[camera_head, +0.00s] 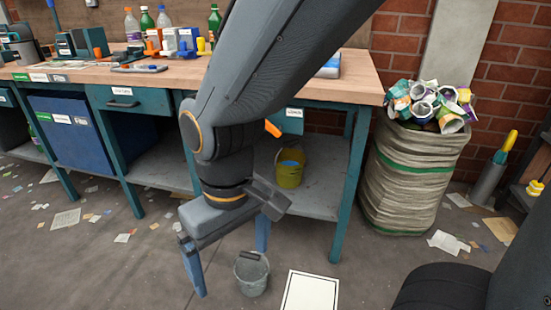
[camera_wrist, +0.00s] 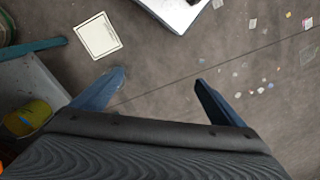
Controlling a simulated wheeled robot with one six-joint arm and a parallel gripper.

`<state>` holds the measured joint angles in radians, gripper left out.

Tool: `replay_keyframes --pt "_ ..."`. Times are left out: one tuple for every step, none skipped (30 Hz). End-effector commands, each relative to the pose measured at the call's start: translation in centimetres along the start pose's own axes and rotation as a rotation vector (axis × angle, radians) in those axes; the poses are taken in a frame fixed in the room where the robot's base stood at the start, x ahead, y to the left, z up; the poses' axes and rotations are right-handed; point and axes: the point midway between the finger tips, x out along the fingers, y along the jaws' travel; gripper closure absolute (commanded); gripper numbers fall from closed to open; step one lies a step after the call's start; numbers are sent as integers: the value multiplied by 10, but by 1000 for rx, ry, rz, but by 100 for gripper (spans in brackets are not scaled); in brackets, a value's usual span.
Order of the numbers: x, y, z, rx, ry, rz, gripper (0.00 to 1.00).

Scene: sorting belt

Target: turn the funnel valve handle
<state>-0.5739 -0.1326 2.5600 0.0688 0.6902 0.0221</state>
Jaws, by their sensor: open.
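I cannot make out a funnel or its valve handle for certain in either view. A small orange piece (camera_head: 272,128) shows at the edge of my arm, in front of the bench; most of it is hidden and I cannot tell what it belongs to. My gripper (camera_head: 232,272) points down in front of the bench, low over the floor. In the wrist view its two blue fingers (camera_wrist: 159,77) are wide apart with only bare floor between them. It is open and empty.
The workbench (camera_head: 365,90) carries bottles and small devices. A yellow bucket (camera_head: 290,168) stands on its lower shelf. A grey bucket (camera_head: 251,290) and a white black-bordered sheet (camera_head: 311,292) are on the floor. A full sack (camera_head: 412,185) stands right; paper scraps litter the floor.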

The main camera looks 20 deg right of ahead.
Motion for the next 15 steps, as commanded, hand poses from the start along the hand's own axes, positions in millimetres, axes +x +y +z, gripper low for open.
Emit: replay_keyframes --pt "0 0 0 0 0 0 7" --pt "0 0 0 0 0 0 7" --pt "0 0 0 0 0 0 7" --pt "0 0 0 0 0 0 7" --pt "0 0 0 0 0 0 7" --pt "0 0 0 0 0 0 7" --pt "0 0 -1 2 2 -1 7" --pt "0 0 -3 6 6 -2 7" --pt "1 -1 -7 17 16 -6 7" --pt "2 -2 -13 30 30 -11 7" --pt "3 -2 -20 47 49 -16 7" --pt "5 -3 -34 79 81 -26 7" --pt "6 -3 -46 107 111 -35 7" --pt "8 -4 -60 142 146 -44 7" --pt "10 -3 -82 193 200 -57 7"
